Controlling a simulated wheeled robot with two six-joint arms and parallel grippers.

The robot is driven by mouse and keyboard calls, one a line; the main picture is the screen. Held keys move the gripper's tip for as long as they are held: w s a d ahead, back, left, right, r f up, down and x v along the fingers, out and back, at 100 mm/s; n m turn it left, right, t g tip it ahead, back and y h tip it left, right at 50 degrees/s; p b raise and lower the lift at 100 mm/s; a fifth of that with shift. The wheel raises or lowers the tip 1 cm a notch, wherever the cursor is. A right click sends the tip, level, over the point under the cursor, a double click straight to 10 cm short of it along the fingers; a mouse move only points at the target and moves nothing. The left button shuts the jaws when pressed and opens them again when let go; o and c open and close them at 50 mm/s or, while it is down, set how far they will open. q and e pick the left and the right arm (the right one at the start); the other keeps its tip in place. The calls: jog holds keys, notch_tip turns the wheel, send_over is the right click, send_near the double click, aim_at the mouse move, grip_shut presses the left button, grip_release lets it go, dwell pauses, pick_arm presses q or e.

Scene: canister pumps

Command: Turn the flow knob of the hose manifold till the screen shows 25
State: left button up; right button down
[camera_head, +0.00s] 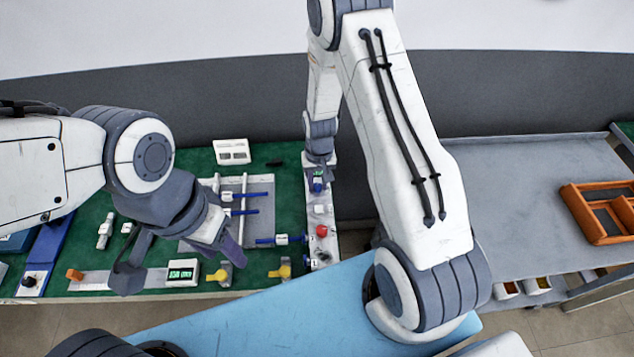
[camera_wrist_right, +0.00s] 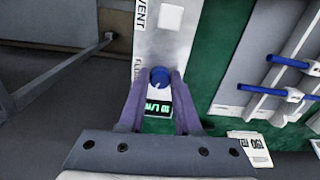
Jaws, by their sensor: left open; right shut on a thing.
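The knob also shows in the head view (camera_head: 318,187). The small screen (camera_wrist_right: 158,108) beside the knob has green digits; they are too small and upside down to read surely. My left gripper (camera_head: 180,268) is open and empty, above the front left of the bench.
A red button (camera_head: 321,230) and a white square button (camera_head: 320,209) are on the same panel. A grey board with blue-handled rods (camera_head: 262,190) stands left of it. Another green display (camera_head: 183,272) and yellow valves (camera_head: 281,270) lie along the front edge. An orange tray (camera_head: 600,212) is far right.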

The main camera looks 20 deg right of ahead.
aim_at(317, 186)
jog(key=m, duration=0.4)
jog(key=shift+p, duration=0.35)
jog(key=shift+w+m, duration=0.15)
jog(key=shift+m, duration=1.45)
jog(key=c, duration=0.6)
grip_release()
notch_tip(317, 186, up, 10)
jog(key=b, duration=0.1)
jog(key=shift+r, duration=0.25)
